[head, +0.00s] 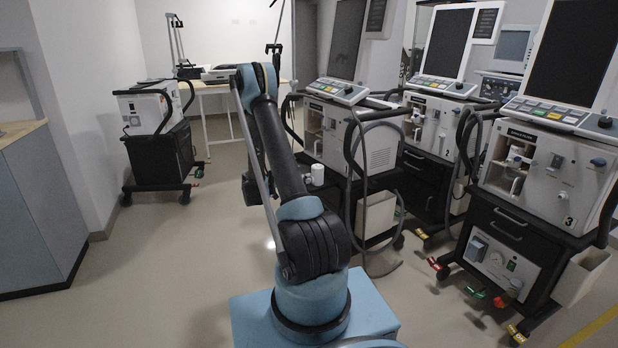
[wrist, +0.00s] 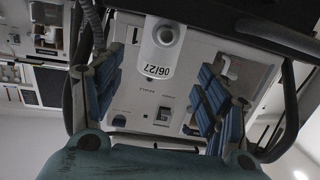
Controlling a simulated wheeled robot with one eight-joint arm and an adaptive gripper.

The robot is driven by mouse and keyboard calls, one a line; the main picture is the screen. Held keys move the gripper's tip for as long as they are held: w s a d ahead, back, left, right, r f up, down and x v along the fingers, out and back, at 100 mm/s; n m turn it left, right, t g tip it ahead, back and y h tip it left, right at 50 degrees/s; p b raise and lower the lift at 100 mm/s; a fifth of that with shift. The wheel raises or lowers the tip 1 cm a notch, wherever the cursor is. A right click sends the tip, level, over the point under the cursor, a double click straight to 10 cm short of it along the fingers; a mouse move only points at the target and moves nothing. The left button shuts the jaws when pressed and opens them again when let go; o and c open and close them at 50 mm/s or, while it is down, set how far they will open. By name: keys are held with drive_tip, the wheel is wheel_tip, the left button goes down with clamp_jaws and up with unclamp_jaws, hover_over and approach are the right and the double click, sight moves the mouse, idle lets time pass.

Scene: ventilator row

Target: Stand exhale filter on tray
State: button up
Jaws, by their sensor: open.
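The exhale filter appears to be the white cylinder (head: 317,175) at the lower front of the nearest left ventilator (head: 345,140) in the head view. The label is upside down in this view. My gripper (wrist: 160,85) is open, with blue finger pads on either side and no visible contact with the cylinder. In the head view my arm mostly hides the gripper. I cannot make out a tray for certain.
Two more ventilators (head: 440,120) (head: 550,160) stand to the right, with hoses hanging. A cart with a white device (head: 148,108) stands at the left. A table (head: 215,88) with equipment stands at the back. A grey cabinet (head: 35,200) is at left; the floor between is clear.

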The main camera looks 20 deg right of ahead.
drive_tip(key=s+a+r+n+g+y, duration=0.15)
drive_tip(key=s+r+n+y, duration=0.25)
drive_tip(key=s+r, duration=0.5)
drive_tip(key=s+a+r+n+y, duration=0.35)
drive_tip(key=s+r, duration=0.35)
drive_tip(key=s, duration=0.4)
drive_tip(key=s+a+f+n+y, duration=0.1)
drive_tip(key=s+a+n+y, duration=0.1)
drive_tip(key=s, duration=0.7)
drive_tip(key=s+a+f+n+y, duration=0.2)
drive_tip(key=s+a, duration=0.4)
drive_tip(key=s, duration=0.4)
drive_tip(key=s+a+f+n+y, duration=0.2)
drive_tip(key=s+a+n+y, duration=0.2)
drive_tip(key=s, duration=0.6)
drive_tip(key=shift+s+a+y, duration=0.2)
drive_tip(key=shift+a+y, duration=0.05)
drive_tip(key=shift+y, duration=0.1)
drive_tip(key=shift+c, duration=0.3)
